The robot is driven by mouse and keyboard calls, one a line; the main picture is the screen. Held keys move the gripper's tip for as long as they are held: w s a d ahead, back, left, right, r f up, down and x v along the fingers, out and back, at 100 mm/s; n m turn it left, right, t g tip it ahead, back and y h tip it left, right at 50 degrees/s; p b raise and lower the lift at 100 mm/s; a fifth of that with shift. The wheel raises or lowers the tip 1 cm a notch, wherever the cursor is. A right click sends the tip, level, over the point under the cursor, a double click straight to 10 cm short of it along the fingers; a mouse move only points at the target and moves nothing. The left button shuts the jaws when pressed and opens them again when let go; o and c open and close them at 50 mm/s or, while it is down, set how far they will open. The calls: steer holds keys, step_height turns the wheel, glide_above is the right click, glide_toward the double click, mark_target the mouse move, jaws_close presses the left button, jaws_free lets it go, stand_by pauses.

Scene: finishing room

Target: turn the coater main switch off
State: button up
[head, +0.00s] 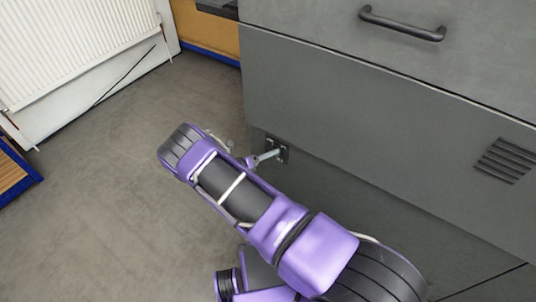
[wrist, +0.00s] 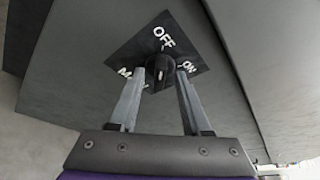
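The main switch is a black rotary knob (wrist: 160,72) on a black plate (wrist: 150,42) with white lettering. OFF reads at the top, ON at the right, and a partly covered word starting with M at the lower left. Which mark the knob points to is unclear. My gripper (wrist: 168,72) has its two grey fingers apart, with the tips at either side of the knob; whether they touch it I cannot tell. In the head view, my gripper (head: 266,156) reaches the small dark switch plate (head: 283,151), low on the grey cabinet; my arm hides part of this area.
The grey cabinet (head: 370,115) fills the right, with a dark handle (head: 402,24) and a slotted vent (head: 506,160). A white radiator (head: 70,50) stands at the upper left. A blue-edged wooden item (head: 15,173) is at the left edge. The floor (head: 110,215) between is clear.

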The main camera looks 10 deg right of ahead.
steer(key=v, duration=1.7)
steer(key=shift+s+a+p, duration=0.15)
steer(key=shift+p, duration=0.3)
steer(key=shift+r, duration=0.1)
